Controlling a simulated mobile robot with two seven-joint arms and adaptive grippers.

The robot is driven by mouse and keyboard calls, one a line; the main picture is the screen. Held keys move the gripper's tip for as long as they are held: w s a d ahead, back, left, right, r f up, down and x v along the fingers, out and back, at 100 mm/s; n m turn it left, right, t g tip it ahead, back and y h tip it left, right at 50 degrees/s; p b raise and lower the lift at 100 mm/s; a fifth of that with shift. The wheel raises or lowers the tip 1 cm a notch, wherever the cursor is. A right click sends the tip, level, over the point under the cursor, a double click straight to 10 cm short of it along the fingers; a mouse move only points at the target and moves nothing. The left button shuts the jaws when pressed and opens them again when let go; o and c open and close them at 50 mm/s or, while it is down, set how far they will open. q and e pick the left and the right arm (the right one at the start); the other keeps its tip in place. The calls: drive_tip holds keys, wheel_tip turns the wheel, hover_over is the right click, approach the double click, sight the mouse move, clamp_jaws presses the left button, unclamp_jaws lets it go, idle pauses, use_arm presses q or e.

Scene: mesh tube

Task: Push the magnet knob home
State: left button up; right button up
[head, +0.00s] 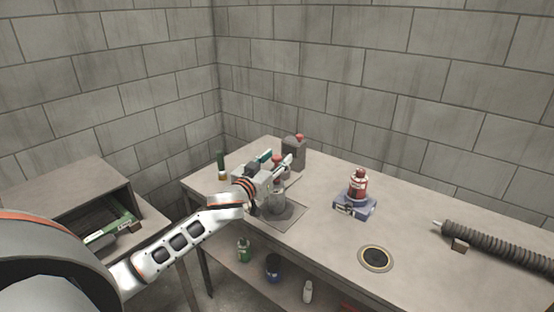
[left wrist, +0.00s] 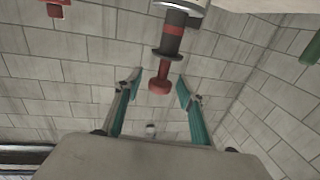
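The knob, a red rounded end on a dark shaft with a red band (left wrist: 160,84), shows in the left wrist view below a pale metal ring. In the head view its red top (head: 277,159) shows above a small stand on a grey plate (head: 289,216). My left gripper (head: 275,159) is open, its teal-padded fingers on either side of the red end. In the left wrist view the open fingertips (left wrist: 159,79) flank the knob with gaps on both sides, and no contact shows. The stand is partly hidden by my gripper. My right gripper is not in view.
A dark canister (head: 293,154) with a red cap stands close behind my left gripper, and a green bottle (head: 221,163) stands to its left.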

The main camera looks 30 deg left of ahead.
sight(277, 183)
use_arm(q)
drive_tip(key=shift+w, duration=0.15)
drive_tip(key=shift+c, duration=0.5)
clamp_jaws()
wheel_tip(277, 183, down, 5)
drive_tip(key=shift+f+b, duration=0.15)
drive_tip(key=shift+b, duration=1.1)
drive_tip(key=shift+o, duration=0.5)
unclamp_jaws()
